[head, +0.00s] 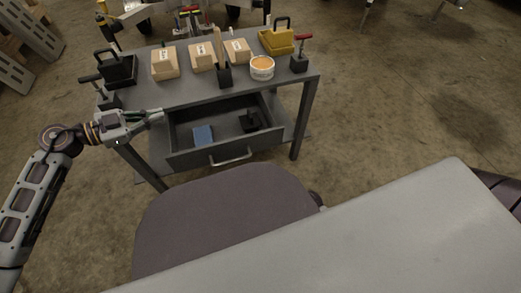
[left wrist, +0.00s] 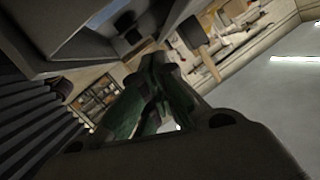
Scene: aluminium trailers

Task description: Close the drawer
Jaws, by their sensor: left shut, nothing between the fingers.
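The drawer (head: 230,155) under the grey workbench top is pulled open toward me, with a metal bar handle (head: 231,160) on its front. A blue block (head: 203,135) and a black item (head: 250,121) lie inside it. My left gripper (head: 160,114) is shut and empty, beside the left end of the open drawer. In the left wrist view its green fingers (left wrist: 150,95) are together, with grey surfaces of the bench or drawer at the upper left. I cannot tell whether it touches the drawer. My right gripper is not in view.
The workbench top (head: 185,91) carries cardboard boxes (head: 164,65), a yellow case (head: 277,40), a round tub (head: 262,68) and black clamp-like tools (head: 300,58). Bench legs (head: 302,120) stand on both sides. Concrete floor (head: 400,110) is open to the right.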

